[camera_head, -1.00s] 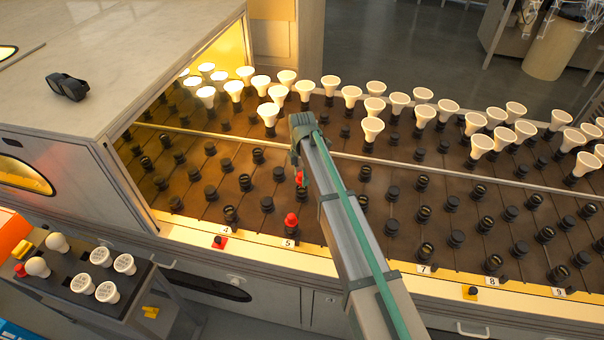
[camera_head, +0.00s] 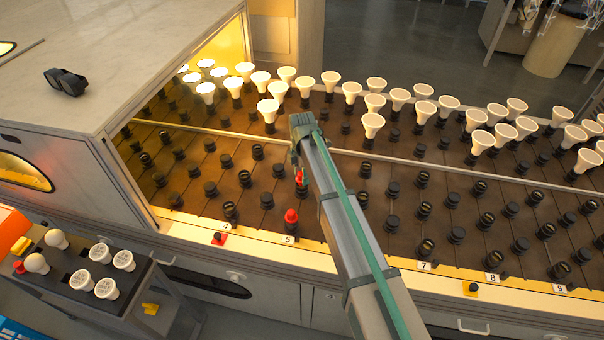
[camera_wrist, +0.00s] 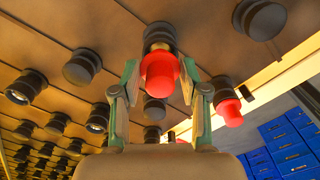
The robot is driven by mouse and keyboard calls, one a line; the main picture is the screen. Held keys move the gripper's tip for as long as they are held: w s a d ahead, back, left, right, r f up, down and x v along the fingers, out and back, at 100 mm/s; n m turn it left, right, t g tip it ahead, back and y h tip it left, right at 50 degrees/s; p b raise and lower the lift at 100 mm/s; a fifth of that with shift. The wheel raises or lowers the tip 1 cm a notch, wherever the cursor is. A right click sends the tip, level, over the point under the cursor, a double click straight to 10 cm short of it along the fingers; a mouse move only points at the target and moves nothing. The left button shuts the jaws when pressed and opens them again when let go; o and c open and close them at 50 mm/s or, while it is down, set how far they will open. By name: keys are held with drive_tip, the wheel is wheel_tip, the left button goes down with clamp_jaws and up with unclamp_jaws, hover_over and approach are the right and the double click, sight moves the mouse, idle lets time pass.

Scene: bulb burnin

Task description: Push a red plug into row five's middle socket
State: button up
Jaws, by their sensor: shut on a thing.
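My gripper (camera_wrist: 160,98) is shut on a red plug (camera_wrist: 160,73). The plug's red end faces the wrist camera. A brass-coloured part shows between it and a black socket (camera_wrist: 158,34) directly beyond; I cannot tell how far in it sits. In the head view the held plug (camera_head: 300,175) is a small red patch beside my arm, over row five, and the arm hides much of the gripper. Another red plug (camera_head: 291,215) stands in row five's front socket (camera_head: 294,230), by the "5" label (camera_head: 288,239). That plug also shows in the wrist view (camera_wrist: 230,111), right of my fingers.
Rows of black sockets surround the gripper, and white bulbs (camera_head: 373,124) stand in the back rows. A dark tray (camera_head: 75,260) with bulbs is at the lower left.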

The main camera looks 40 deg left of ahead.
drive_tip(key=shift+f, duration=0.65)
drive_tip(key=shift+f+b, duration=0.35)
drive_tip(key=shift+f, duration=0.1)
drive_tip(key=o, duration=1.1)
drive_tip(key=shift+c, duration=0.2)
wheel_tip(320, 180, up, 12)
